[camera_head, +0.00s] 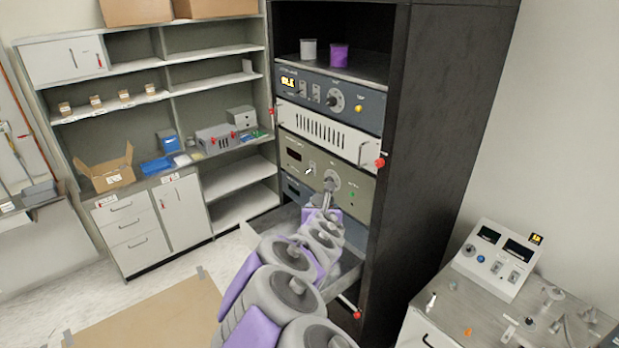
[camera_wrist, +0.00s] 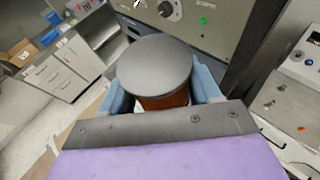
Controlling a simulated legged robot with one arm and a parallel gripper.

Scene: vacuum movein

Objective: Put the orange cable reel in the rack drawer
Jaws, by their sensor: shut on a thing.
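The orange cable reel (camera_wrist: 162,70) shows in the wrist view as a round grey end disc with an orange-brown core under it. My gripper (camera_wrist: 164,92) is shut on it, with a blue finger on each side of the core. In the head view my arm reaches up to the rack (camera_head: 440,130), and the reel is hidden behind the arm. The rack drawer (camera_head: 346,296) is pulled out low in the rack. My arm covers much of it, so its inside is only partly visible. The reel is held above the drawer area, in front of the rack's instrument panels.
A grey bench (camera_head: 460,310) with a control box (camera_head: 500,258) stands at right. Shelves and cabinets (camera_head: 135,225) with boxes line the left wall. A cardboard sheet (camera_head: 150,315) lies on the floor. A grey cup (camera_head: 308,50) and a purple cup (camera_head: 338,56) stand on the rack's upper shelf.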

